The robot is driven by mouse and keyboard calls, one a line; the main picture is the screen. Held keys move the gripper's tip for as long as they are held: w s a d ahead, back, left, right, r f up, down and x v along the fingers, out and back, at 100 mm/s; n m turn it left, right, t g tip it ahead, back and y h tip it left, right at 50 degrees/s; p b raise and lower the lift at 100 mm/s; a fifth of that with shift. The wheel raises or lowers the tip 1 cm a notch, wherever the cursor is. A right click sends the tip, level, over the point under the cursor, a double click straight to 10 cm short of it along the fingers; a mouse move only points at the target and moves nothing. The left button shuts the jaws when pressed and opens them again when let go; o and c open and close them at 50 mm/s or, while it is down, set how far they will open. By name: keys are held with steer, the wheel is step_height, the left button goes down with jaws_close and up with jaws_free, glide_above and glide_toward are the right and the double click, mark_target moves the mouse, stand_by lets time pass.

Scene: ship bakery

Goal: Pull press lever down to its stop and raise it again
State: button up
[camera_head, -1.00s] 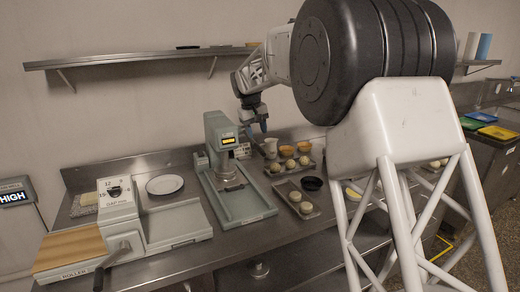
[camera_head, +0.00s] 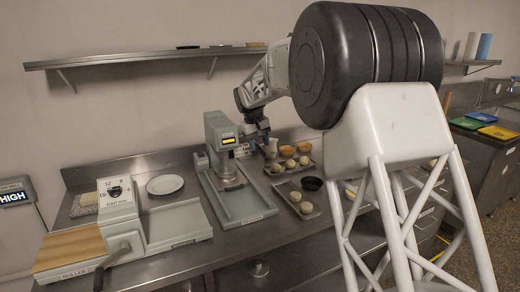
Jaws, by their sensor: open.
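My gripper (camera_head: 266,146) is just right of the press head, pointing down and open. Its fingers are small and partly blend with the things behind, so I cannot tell whether they touch anything.
Left are a roller machine (camera_head: 117,208) with a crank and a white plate (camera_head: 165,184). A wall shelf (camera_head: 150,57) runs above.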

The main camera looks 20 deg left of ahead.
steer(key=shift+w+d+f, duration=0.1)
steer(key=shift+f, duration=0.5)
steer(key=shift+w+d+f, duration=0.1)
steer(key=shift+f, duration=0.5)
jaws_close()
